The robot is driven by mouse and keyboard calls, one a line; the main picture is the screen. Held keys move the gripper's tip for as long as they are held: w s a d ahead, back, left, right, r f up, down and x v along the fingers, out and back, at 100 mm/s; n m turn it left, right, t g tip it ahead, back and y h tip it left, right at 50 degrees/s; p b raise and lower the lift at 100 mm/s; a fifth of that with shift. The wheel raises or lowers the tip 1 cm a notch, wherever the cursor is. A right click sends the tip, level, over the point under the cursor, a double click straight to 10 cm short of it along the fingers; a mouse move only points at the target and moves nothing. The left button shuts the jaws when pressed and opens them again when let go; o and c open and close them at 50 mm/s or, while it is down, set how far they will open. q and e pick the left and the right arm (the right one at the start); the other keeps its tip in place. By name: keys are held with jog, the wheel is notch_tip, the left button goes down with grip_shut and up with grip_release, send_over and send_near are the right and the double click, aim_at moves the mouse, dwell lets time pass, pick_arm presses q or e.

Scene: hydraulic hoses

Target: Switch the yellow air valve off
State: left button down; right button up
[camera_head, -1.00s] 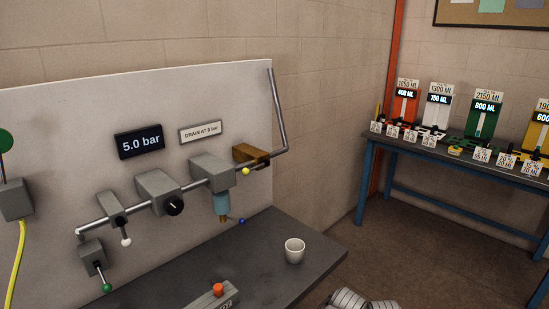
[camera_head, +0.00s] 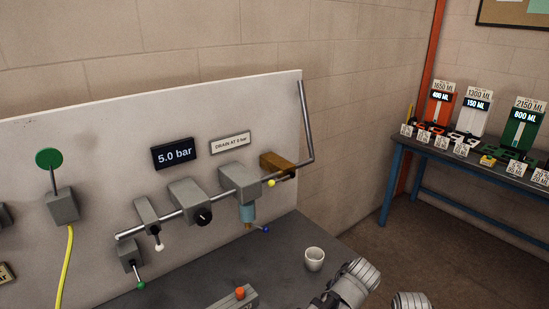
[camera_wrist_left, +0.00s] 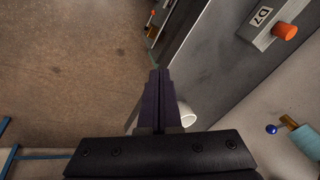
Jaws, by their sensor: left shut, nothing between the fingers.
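In the head view, a brass-coloured valve body (camera_head: 277,165) sits at the right end of the pipe on the wall panel. A small yellow ball knob (camera_head: 271,183) shows just below its left side. The display (camera_head: 172,153) reads 5.0 bar. My left gripper (camera_wrist_left: 158,73) is shut and empty in the left wrist view, above the floor by the bench edge and apart from the panel fittings. The yellow knob does not show in that view. My right gripper is not identifiable in either view.
A white cup (camera_head: 314,259) stands on the grey bench (camera_head: 185,293). A grey block with an orange knob (camera_head: 240,293) lies nearer. A blue knob (camera_head: 265,229) hangs below the pipe. My grey arm links show at the bottom right. A blue-legged table (camera_head: 450,172) stands beyond open floor.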

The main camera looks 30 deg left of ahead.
aim_at(280, 180)
pick_arm(q)
jog(key=w+a+r+n+t+y+p, duration=0.1)
jog(key=w+a+r+n+p, duration=0.3)
jog(key=r, duration=0.7)
jog(key=w+a+r+n+t+y+p, duration=0.1)
jog(key=w+a+r+n+y+p, duration=0.2)
jog(key=a+r+p, duration=0.6)
jog(key=w+a+r+n+t+y+p, duration=0.1)
jog(key=w+a+r+n+p, duration=0.4)
jog(key=r, duration=0.8)
jog(key=a+y+p, duration=0.1)
jog(key=a+p, duration=0.1)
jog(key=p, duration=0.1)
jog(key=shift+w+n+t, duration=0.3)
jog(key=shift+w+t, duration=0.1)
jog(key=shift+a, duration=0.1)
jog(key=d+f+b+x, duration=0.1)
jog(key=f+b+x, duration=0.1)
jog(key=b+x, duration=0.6)
jog(key=shift+b+x, duration=0.4)
jog(key=shift+x, duration=1.85)
jog(key=shift+s+f, duration=0.15)
jog(key=shift+f, duration=0.05)
